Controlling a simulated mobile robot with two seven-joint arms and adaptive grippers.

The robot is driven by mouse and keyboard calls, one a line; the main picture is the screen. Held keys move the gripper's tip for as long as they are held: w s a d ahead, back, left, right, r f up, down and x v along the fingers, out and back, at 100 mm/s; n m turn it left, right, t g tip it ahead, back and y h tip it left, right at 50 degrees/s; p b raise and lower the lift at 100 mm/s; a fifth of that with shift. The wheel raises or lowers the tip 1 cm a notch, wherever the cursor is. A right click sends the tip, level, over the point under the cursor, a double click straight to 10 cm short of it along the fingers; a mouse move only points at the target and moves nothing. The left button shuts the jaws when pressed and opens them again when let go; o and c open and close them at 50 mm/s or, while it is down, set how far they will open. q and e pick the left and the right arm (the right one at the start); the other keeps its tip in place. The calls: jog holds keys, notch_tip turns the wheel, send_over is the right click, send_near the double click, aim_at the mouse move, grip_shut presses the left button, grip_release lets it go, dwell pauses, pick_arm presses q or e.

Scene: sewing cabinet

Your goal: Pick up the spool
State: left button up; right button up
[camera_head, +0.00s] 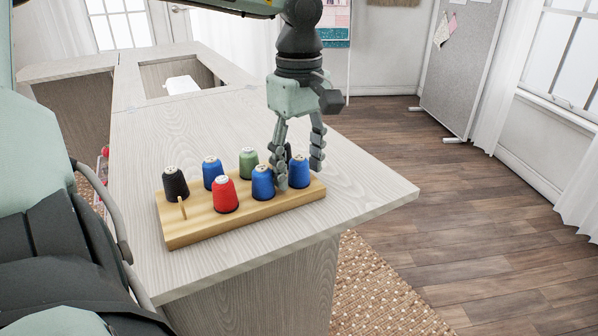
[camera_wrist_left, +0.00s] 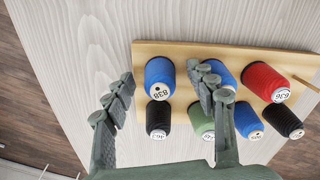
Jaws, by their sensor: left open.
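A light wooden rack (camera_head: 248,214) on the table carries several thread spools. A blue spool (camera_head: 299,172) stands at its right end; in the wrist view it is the blue spool labelled 838 (camera_wrist_left: 159,76). My left gripper (camera_head: 300,172) points down over this end, open, its fingers on either side of that spool in both views. I cannot tell whether they touch it. Another blue spool (camera_head: 263,184) stands just left of the left finger. A red spool (camera_head: 225,196), a black spool (camera_head: 175,184), a blue spool (camera_head: 212,171) and a green spool (camera_head: 249,161) stand further left.
A dark spool (camera_wrist_left: 158,119) at the back right is mostly hidden behind my fingers in the head view. A bare peg (camera_head: 182,208) stands at the rack's front left. The pale tabletop (camera_head: 365,192) is clear to the right, ending at a corner above the floor.

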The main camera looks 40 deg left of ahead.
pick_arm(q)
jog(key=shift+c, duration=0.6)
jog(key=c, duration=0.9)
jog(key=shift+o, duration=0.2)
jog(key=shift+r, duration=0.1)
